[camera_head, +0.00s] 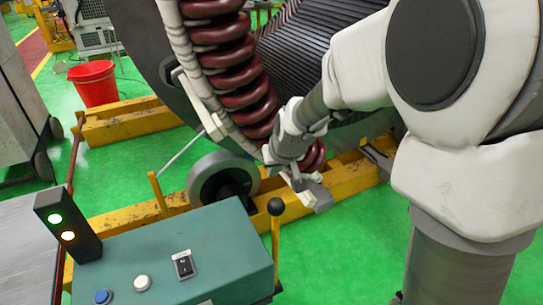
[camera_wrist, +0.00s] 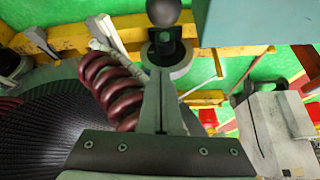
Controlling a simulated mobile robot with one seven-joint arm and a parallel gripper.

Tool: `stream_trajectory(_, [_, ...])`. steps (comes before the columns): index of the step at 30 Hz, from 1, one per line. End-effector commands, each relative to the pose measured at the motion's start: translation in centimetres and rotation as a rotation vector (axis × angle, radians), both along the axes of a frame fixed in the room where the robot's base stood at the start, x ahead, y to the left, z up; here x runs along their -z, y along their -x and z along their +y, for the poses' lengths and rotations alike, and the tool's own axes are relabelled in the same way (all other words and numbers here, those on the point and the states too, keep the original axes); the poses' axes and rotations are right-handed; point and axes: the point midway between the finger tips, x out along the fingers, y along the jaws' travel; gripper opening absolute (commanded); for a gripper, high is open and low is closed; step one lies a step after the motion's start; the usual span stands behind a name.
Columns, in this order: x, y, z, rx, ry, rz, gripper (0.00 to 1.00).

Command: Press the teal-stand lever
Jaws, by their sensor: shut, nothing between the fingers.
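The teal stand (camera_head: 215,245) is a control box at the lower left of the head view. Its lever (camera_head: 275,240) rises upright at the box's right side, a thin yellow rod with a black ball knob (camera_head: 276,207). In the wrist view the knob (camera_wrist: 163,12) is at the top edge, beside the teal box (camera_wrist: 245,22). My gripper (camera_head: 314,196) is shut and empty, to the right of the knob and slightly higher in the head view. In the wrist view its closed fingers (camera_wrist: 160,72) point towards the knob, with a gap visible between them.
The box top carries a blue button (camera_head: 103,297), a white button (camera_head: 142,282), a black switch (camera_head: 184,265) and a lamp post (camera_head: 68,225) lit green and amber. The stator with dark red coils (camera_head: 238,75) stands behind my gripper. Yellow beams (camera_head: 130,122) cross the green floor.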

Motion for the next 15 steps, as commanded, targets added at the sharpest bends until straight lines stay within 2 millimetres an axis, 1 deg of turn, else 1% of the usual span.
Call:
stream_trajectory(1, [1.1, -0.4, 0.1, 0.0, 0.001, 0.003, 0.0])
stream_trajectory(12, [6.9, -3.7, 1.0, 0.001, 0.001, 0.003, 0.0])
stream_trajectory(15, [6.7, -2.0, 0.6, 0.001, -0.001, -0.001, 0.0])
